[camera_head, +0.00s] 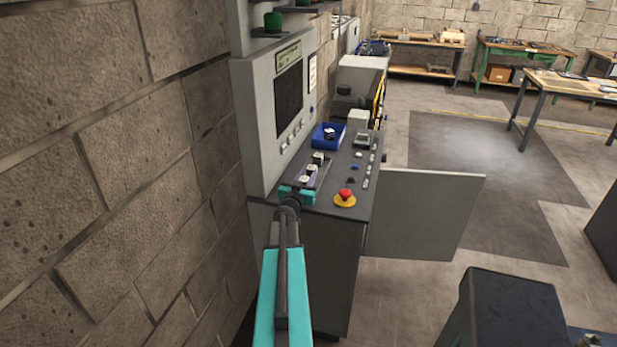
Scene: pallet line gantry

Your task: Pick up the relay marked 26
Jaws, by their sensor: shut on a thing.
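My gripper (300,187), teal and dark, reaches over the near left end of the grey console. It is shut on a small relay (305,180) with a pale top, at the near end of a dark strip. Two more small black-and-white relays (318,158) show just beyond it on the strip. The markings are too small to read, so I cannot tell which is 26. My arm hides part of the console's near edge, and the fingertips are hard to make out.
A blue bin (327,142) with a small item in it stands farther back on the console (335,200). A red emergency button (345,196) on a yellow base is to the right of my gripper. A grey cabinet (262,120) rises on the left, and an open panel (425,215) juts out right.

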